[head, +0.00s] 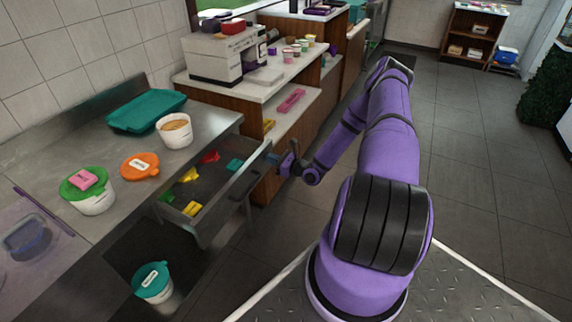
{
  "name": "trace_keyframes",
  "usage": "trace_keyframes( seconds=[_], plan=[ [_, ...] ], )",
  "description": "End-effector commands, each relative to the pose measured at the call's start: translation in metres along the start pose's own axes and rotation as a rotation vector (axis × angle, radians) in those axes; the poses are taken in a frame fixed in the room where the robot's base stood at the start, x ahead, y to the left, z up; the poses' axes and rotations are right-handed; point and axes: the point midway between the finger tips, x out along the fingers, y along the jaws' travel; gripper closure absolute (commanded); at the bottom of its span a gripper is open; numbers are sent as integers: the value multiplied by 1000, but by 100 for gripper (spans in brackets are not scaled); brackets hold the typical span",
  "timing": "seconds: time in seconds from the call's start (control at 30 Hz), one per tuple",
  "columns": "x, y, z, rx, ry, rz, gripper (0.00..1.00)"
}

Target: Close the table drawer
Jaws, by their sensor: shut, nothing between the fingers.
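The table drawer (232,185) is pulled out from under the steel table (118,223). Several small coloured items, yellow, red and teal, lie inside it. My gripper (279,163) is just right of the drawer's front panel, near its far end. It is shut with nothing visible between its fingers. I cannot tell whether it touches the drawer front. My purple arm reaches forward to it from the lower right.
On the table stand a teal tray (146,111), a white tub (174,131), an orange lid (140,166) and a green-rimmed tub (90,195). A teal-lidded tub (153,283) sits below. A wooden counter (253,97) adjoins behind. The tiled floor to the right is open.

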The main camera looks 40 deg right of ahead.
Motion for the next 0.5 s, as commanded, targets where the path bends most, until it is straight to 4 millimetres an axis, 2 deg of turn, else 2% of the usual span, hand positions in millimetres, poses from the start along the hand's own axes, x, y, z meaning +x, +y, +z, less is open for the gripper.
trace_keyframes(
  seconds=[0.03, 0.2, 0.5],
  plan=[
    [16, 1, 0, -2, -2, 4, 100],
    [63, 1, 0, -1, -1, 4, 100],
    [135, 1, 0, -1, -1, 3, 100]
  ],
)
